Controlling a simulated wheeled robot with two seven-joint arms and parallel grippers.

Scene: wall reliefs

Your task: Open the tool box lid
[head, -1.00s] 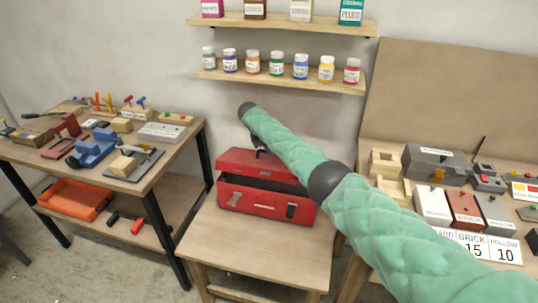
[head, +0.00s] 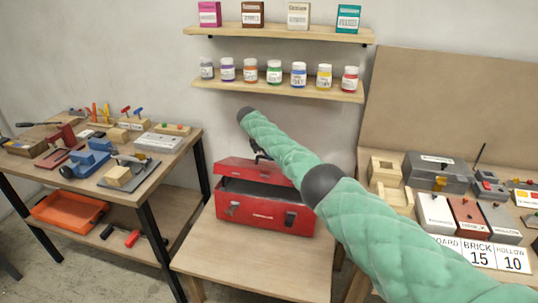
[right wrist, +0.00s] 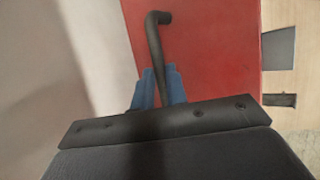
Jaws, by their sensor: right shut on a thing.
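The red tool box (head: 262,212) stands on a low wooden table. Its red lid (head: 240,167) is partly raised, with a dark gap between the lid and the body. My right arm reaches across from the right, over the box's right side. My right gripper (right wrist: 158,88) has its blue fingers shut on the black bent handle (right wrist: 153,40) against the red lid. In the head view, the gripper is largely hidden behind my forearm. Dark latches show on the box front. My left gripper is not in view.
The low table (head: 250,262) is clear in front of the box. A workbench with tools (head: 120,190) stands left, and a bench with boxes and number cards (head: 480,255) stands right. Shelves with jars (head: 275,90) hang on the wall behind.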

